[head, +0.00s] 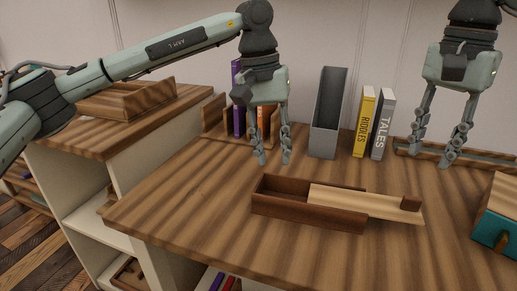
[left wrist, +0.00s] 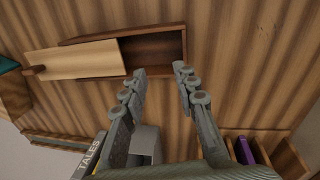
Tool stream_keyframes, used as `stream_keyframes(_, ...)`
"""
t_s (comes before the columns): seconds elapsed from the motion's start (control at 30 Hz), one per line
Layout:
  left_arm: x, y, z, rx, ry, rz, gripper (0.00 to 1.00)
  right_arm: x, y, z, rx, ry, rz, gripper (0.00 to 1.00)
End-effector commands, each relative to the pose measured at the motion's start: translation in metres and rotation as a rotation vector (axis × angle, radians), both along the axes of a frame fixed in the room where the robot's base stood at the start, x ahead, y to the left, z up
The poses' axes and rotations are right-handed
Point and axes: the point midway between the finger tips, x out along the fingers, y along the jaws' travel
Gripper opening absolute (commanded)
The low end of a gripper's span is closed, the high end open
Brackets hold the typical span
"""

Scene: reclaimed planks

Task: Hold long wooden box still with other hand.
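The long wooden box (head: 300,212) lies on the plank table, dark brown. Its pale sliding lid (head: 360,202) sticks out past the right end, with a dark block handle (head: 410,203) on it. The left part of the box is uncovered and looks empty. My left gripper (head: 273,161) is open and empty, above the table behind the box's left end. In the left wrist view the box (left wrist: 160,31) and lid (left wrist: 75,60) lie just beyond the open fingertips (left wrist: 158,72), apart from them. My right gripper (head: 432,150) is open and empty, behind and right of the handle.
A grey upright holder (head: 328,112), a yellow book (head: 363,122) and a grey book (head: 382,125) stand at the back. A wooden rack (head: 212,122) with purple and orange books is behind my left gripper. A teal box (head: 497,228) sits at the right edge. The table's front left is clear.

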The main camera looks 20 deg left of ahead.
Motion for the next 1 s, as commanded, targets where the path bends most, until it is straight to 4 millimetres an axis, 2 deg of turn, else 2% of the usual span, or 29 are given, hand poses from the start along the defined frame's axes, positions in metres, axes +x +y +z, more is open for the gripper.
stream_keyframes(0.1, -0.003, 0.02, -0.006, 0.117, 0.002, -0.064, 0.29, 0.0, 0.0, 0.0, 0.0, 0.0, 0.0, 0.34)
stream_keyframes(0.2, -0.005, 0.027, -0.012, 0.154, 0.008, -0.085, 0.29, 0.0, 0.0, 0.0, 0.0, 0.0, 0.0, 0.34)
stream_keyframes(0.63, -0.005, 0.027, -0.072, 0.153, 0.009, -0.085, 0.29, 0.0, 0.0, 0.0, 0.0, 0.0, 0.0, 0.34)
stream_keyframes(0.8, -0.005, 0.027, -0.083, 0.151, 0.007, -0.084, 0.29, 0.0, 0.0, 0.0, 0.0, 0.0, 0.0, 0.34)
stream_keyframes(1.0, -0.005, 0.027, -0.085, 0.151, 0.007, -0.084, 0.29, 0.0, 0.0, 0.0, 0.0, 0.0, 0.0, 0.34)
